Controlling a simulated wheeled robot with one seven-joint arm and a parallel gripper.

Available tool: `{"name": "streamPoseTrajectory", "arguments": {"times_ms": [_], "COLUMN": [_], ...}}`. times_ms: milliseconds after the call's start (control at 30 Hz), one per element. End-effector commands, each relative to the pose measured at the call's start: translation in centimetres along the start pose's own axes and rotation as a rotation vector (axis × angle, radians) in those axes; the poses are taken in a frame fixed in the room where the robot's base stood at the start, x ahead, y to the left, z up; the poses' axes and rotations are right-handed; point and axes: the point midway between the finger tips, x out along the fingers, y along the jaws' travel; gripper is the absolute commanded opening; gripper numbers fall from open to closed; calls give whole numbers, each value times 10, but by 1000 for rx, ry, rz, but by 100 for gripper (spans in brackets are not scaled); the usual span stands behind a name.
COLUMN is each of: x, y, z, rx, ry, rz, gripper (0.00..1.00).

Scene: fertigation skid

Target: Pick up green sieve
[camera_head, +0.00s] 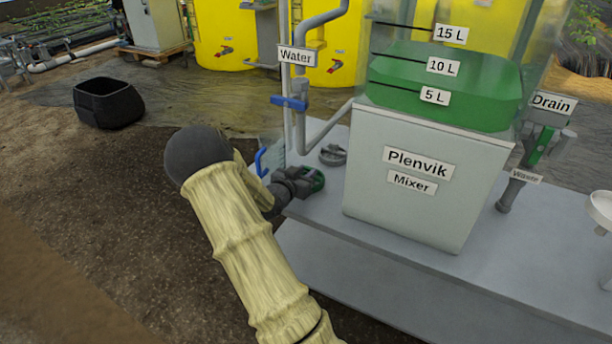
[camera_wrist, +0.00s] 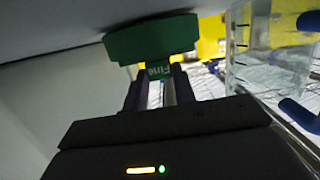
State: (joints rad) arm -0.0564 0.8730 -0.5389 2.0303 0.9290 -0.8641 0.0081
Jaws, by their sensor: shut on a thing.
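The green sieve (camera_wrist: 150,38) fills the upper middle of the wrist view, with a small tab reading "Fine" on its near side. My gripper (camera_wrist: 160,88) is shut on this tab, one dark finger on each side of it. In the head view my gripper (camera_head: 292,188) is low over the left edge of the grey skid top. There only a green rim of the sieve (camera_head: 318,180) shows past the fingers. I cannot tell whether the sieve touches the skid top.
A grey ring-like part (camera_head: 333,155) sits just behind the sieve. The Plenvik mixer (camera_head: 405,205) with its green-filled tank stands close on the right. The water pipe with a blue valve handle (camera_head: 289,103) rises behind. A black bin (camera_head: 108,103) stands on the ground at left.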

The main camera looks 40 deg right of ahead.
Motion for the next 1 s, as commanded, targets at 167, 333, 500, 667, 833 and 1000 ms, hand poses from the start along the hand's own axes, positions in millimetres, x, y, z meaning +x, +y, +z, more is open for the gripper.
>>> {"name": "streamPoseTrajectory", "arguments": {"times_ms": [167,333,500,667,833,1000], "x": [-5,-23,-63,-107,-149,-174], "y": [0,-2,-2,-2,-2,-1], "z": [-23,-30,-23,-14,-5,2], "rx": [1,-3,-3,-5,-3,-2], "ry": [2,-3,-2,-2,-1,0], "rz": [0,-3,-4,-6,-5,-2], "gripper": [4,4,4,4,4,4]}}
